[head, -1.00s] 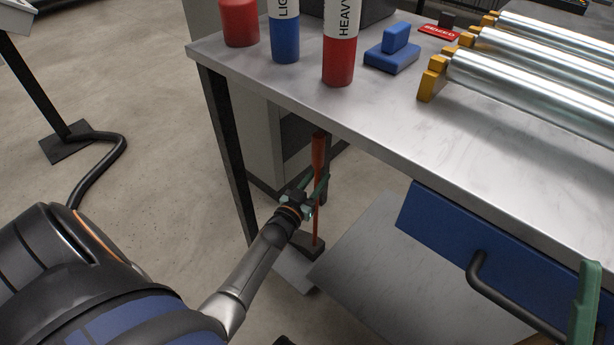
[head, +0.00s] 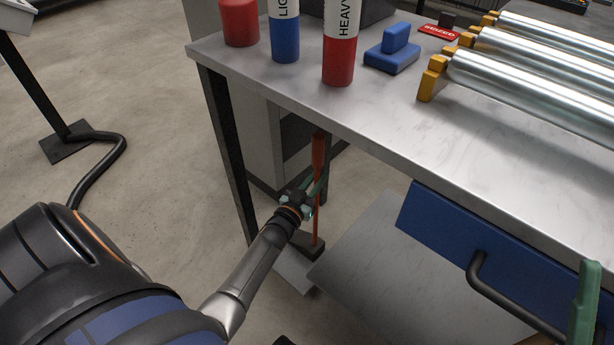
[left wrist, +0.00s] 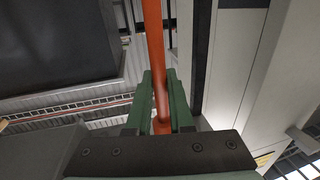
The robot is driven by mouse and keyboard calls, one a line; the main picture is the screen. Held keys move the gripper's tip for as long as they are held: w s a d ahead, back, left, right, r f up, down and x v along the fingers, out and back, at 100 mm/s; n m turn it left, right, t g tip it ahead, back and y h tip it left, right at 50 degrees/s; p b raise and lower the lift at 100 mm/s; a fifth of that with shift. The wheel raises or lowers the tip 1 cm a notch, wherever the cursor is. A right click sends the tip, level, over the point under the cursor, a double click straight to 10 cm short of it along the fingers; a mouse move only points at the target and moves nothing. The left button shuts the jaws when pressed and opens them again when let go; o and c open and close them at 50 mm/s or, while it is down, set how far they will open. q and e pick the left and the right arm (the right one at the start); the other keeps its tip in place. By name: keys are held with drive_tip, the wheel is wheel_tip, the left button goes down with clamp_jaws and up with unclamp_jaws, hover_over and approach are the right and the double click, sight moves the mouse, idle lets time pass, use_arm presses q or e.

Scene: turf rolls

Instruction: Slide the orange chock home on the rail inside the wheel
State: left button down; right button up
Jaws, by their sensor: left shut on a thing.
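My left gripper (head: 316,188) reaches under the front left corner of the table. Its green fingers are shut on an upright orange-red bar (head: 318,155). In the left wrist view the bar (left wrist: 154,45) runs between the two green fingers (left wrist: 162,105). The bar's lower part runs down to a dark block near the floor. I cannot make out a wheel or rail, and cannot tell whether this bar belongs to the chock. A green finger-like part (head: 585,305) at the right edge looks like my right gripper; its jaw state does not show.
The metal table (head: 400,130) holds red and blue cylinders (head: 340,65), a blue block (head: 392,55), and shiny rollers (head: 530,75) with yellow-orange end blocks (head: 432,78). A blue drawer front (head: 430,220) with a black handle (head: 480,272) is at right. A table leg (head: 228,150) stands left of my gripper.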

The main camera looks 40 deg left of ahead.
idle(0.3)
use_arm(q)
drive_tip(key=shift+w+r, duration=0.1)
drive_tip(key=shift+r, duration=0.15)
drive_tip(key=shift+r, duration=0.1)
use_arm(e)
drive_tip(key=shift+r, duration=0.15)
